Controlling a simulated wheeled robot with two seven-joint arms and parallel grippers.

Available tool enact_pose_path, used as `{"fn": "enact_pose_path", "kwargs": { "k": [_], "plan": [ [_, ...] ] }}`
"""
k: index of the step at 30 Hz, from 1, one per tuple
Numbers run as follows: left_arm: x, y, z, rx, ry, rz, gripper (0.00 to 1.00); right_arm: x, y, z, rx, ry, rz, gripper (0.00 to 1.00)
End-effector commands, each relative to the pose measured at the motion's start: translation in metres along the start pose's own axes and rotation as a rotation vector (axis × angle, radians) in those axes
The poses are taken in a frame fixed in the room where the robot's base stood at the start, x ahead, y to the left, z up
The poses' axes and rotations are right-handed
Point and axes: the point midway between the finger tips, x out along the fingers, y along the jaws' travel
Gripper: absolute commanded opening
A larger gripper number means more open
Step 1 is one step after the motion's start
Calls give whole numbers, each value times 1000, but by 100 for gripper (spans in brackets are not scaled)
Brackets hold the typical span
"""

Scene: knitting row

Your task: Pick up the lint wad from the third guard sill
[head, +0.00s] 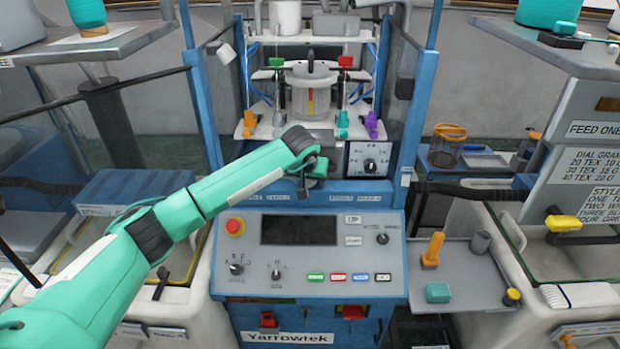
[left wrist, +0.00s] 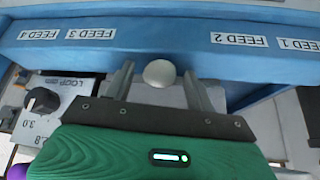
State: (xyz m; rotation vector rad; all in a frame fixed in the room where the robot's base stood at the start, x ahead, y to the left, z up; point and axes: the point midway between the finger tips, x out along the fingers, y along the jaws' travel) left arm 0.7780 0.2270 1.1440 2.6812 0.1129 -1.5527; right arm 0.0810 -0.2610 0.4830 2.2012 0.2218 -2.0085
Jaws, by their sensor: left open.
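In the left wrist view a pale grey round lint wad (left wrist: 159,73) shows at the edge of the blue guard sill (left wrist: 160,38). The sill appears upside down, and the wad lies between its FEED 3 and FEED 2 labels. My left gripper (left wrist: 158,80) is open, with one finger on each side of the wad and a gap to both. In the head view my left gripper (head: 316,167) is at the front of the blue-framed machine, just above the sill (head: 345,193). The wad is hidden there. My right gripper is not in view.
The Yarrowtek control panel (head: 310,255) is below the gripper. A dial box (head: 370,163) stands close to its right, and blue posts (head: 415,90) flank the machine. A grey side shelf (head: 465,280) at the right holds several small items.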

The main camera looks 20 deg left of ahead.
Motion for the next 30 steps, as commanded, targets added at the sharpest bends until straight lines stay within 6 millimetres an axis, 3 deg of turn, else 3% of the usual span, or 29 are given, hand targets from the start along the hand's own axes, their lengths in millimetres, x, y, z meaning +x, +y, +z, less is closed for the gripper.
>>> {"fn": "enact_pose_path", "kwargs": {
  "k": [5,13,30],
  "plan": [
    [1,0,0,0,0,0,56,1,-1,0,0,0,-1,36],
    [0,0,0,0,0,0,8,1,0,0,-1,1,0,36],
    [0,0,0,0,0,1,5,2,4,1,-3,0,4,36]
  ]
}}
